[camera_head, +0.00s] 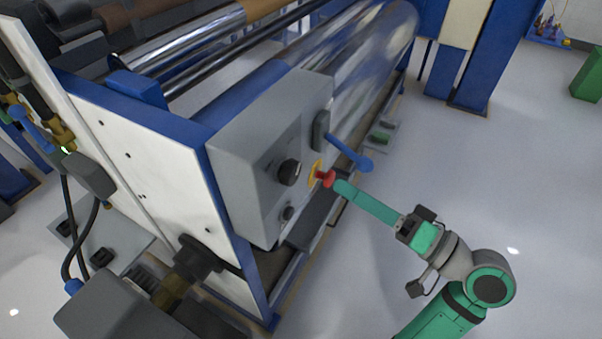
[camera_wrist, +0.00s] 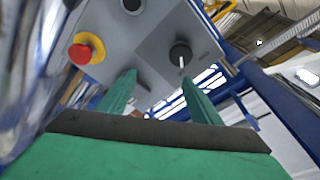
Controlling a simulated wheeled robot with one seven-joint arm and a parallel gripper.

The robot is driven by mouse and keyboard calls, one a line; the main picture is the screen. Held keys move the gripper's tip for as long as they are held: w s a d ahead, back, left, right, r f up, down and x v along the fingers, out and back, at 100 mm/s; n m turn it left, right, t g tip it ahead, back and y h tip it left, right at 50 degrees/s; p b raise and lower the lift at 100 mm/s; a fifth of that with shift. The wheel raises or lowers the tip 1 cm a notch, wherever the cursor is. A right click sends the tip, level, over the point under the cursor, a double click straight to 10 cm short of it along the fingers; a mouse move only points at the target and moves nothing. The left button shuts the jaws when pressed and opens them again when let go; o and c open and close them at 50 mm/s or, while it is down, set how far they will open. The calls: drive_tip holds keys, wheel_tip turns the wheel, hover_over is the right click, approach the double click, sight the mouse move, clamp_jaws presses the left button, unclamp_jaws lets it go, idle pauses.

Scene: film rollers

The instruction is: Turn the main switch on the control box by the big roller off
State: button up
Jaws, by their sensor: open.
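The grey control box (camera_head: 262,150) is mounted on the end of the big roller's frame. Its face carries a large black knob (camera_head: 289,172), a smaller black knob (camera_head: 288,213) below it, and a red mushroom button (camera_head: 325,178) on a yellow ring. I cannot read which is labelled the main switch. In the wrist view a black knob with a white pointer (camera_wrist: 181,55) lies just beyond the right finger, and the red button (camera_wrist: 82,52) is at left. My gripper (camera_head: 341,187) is open and empty, in front of the box; the wrist view shows its spread green fingers (camera_wrist: 158,78).
A blue lever (camera_head: 350,152) sticks out from the box's right side, above my gripper. The shiny big roller (camera_head: 375,45) runs behind the box. A dark hose fitting (camera_head: 195,255) stands at lower left.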

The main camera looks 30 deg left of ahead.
sight(297, 173)
drive_tip(key=s+a+r+n+g, duration=0.1)
drive_tip(key=a, duration=0.2)
drive_tip(key=s+a+n+g, duration=0.1)
drive_tip(key=a, duration=0.2)
drive_tip(key=s+a+r+g, duration=0.1)
drive_tip(key=a, duration=0.2)
drive_tip(key=shift+s+a+r+n+h, duration=0.1)
drive_tip(key=shift+a+r+n+h, duration=0.2)
drive_tip(key=shift+a+r+n, duration=0.1)
drive_tip(key=shift+d, duration=0.1)
drive_tip(key=shift+f, duration=0.1)
drive_tip(key=c, duration=1)
